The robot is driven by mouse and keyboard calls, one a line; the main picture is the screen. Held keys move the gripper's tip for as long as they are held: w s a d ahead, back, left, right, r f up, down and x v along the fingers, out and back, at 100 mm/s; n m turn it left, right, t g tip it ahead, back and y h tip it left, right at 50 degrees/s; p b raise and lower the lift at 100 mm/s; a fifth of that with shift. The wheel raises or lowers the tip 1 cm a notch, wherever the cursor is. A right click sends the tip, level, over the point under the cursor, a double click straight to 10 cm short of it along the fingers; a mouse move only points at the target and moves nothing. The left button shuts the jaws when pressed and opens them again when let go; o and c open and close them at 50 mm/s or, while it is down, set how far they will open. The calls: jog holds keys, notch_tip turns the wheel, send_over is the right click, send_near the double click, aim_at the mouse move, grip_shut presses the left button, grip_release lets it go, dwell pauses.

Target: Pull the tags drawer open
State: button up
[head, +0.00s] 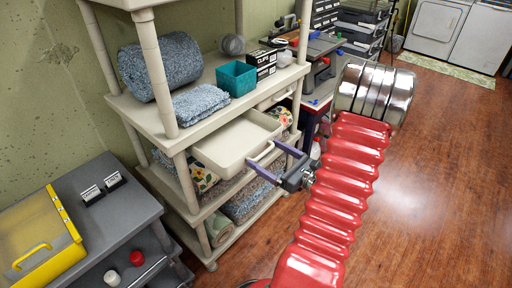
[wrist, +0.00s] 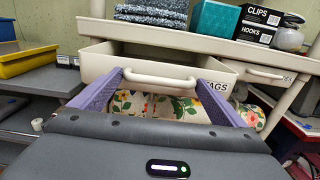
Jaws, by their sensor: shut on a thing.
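The tags drawer (head: 222,149) is cream, under a shelf of the beige rack, and stands out from it, with its empty inside showing. In the wrist view its front (wrist: 100,66) carries the label TAGS (wrist: 216,86) at the right. Its bar handle (wrist: 160,79) spans between the purple fingers of my gripper (wrist: 162,84). In the head view my gripper (head: 263,153) reaches the drawer front from the right, shut on the handle. The drawer's back end is hidden under the shelf.
A second drawer (wrist: 265,73) sits to the right, apparently closed. The shelf above holds a teal bin (head: 236,78), black boxes (head: 262,66) and blue-grey textiles (head: 160,65). A grey cart (head: 85,215) with a yellow case stands at lower left. Wooden floor (head: 440,170) is clear on the right.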

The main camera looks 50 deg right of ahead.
jog(key=s, duration=0.5)
jog(key=shift+s+d, duration=0.15)
jog(key=shift+s, duration=0.05)
jog(key=o, duration=1.2)
jog(key=shift+c, duration=0.2)
jog(key=shift+s, duration=0.1)
jog(key=s, duration=1.3)
jog(key=shift+s+d, duration=0.15)
jog(key=shift+s, duration=0.2)
